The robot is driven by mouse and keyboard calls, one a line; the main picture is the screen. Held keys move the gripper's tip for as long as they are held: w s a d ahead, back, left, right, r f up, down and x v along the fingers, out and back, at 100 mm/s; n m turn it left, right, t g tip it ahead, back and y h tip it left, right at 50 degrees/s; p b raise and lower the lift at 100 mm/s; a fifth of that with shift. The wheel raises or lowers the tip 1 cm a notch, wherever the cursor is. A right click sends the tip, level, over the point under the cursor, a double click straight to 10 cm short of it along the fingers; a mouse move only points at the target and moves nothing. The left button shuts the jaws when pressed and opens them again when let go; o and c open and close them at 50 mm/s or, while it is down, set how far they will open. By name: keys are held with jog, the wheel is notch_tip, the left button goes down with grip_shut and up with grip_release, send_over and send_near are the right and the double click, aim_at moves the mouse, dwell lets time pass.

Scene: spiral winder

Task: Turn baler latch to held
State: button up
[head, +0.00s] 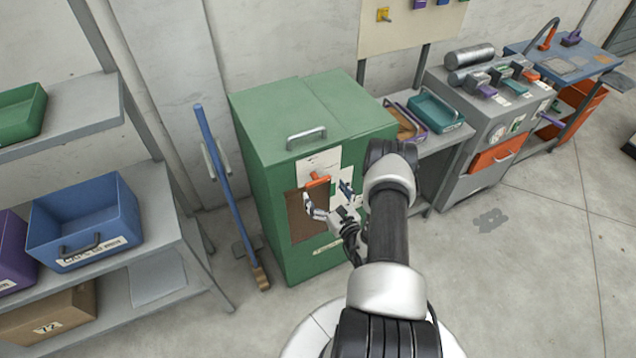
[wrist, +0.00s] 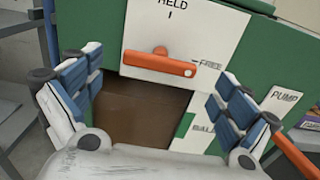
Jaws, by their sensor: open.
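The baler is a green cabinet (head: 265,165) against the wall. Its latch is an orange lever (head: 318,181) on a white plate above a brown opening. In the wrist view the latch (wrist: 160,63) lies nearly level, its free end pointing right at the FREE mark (wrist: 211,63). The HELD mark (wrist: 172,5) is above the pivot. My gripper (head: 330,208) is in front of the cabinet, just below the latch. In the wrist view my gripper (wrist: 162,100) is open and empty, its blue-padded fingers apart on either side below the latch.
An orange bar (wrist: 295,155) is at the lower right of the wrist view, near the PUMP label (wrist: 286,97). A blue-handled broom (head: 222,180) leans left of the cabinet. A shelf with a blue bin (head: 85,222) stands left, and a grey bench (head: 452,135) right.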

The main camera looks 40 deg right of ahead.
aim_at(319, 183)
jog(key=x, duration=0.5)
jog(key=shift+s, duration=0.1)
jog(key=c, duration=1.1)
